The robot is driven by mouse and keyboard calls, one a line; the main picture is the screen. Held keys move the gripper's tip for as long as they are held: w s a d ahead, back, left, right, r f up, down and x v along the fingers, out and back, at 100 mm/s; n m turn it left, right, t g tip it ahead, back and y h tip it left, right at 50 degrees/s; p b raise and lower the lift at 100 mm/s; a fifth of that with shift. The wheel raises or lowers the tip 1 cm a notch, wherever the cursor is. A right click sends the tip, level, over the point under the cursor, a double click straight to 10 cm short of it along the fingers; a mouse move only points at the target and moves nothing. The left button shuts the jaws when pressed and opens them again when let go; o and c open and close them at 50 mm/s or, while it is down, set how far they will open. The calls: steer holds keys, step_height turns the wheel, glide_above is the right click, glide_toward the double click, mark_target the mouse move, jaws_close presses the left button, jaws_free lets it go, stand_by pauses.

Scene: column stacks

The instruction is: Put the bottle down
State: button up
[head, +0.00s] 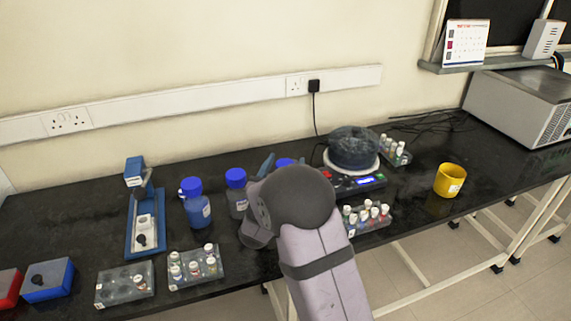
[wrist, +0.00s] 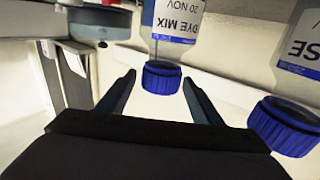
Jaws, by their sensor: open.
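The bottle labelled DYE MIX (wrist: 175,25) has a blue cap and appears upside down in the wrist view. Its cap (wrist: 162,77) lies between the spread fingers of my gripper (wrist: 159,80), with a gap on both sides. In the head view a blue cap (head: 284,162) shows just behind my wrist; the body below it is hidden by my arm. Whether the bottle's base touches the bench cannot be seen. My gripper is open.
A second blue-capped bottle (head: 236,191) stands close on the left, and another bottle (head: 196,205) beyond it. A hotplate with a dark bowl (head: 353,150) is close on the right. Vial racks (head: 196,266) and (head: 367,219) line the bench's front. A yellow cup (head: 449,181) stands farther right.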

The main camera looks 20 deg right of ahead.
steer(key=b+v, duration=0.1)
steer(key=v, duration=1)
steer(key=shift+s, duration=0.15)
steer(key=shift+a, duration=0.1)
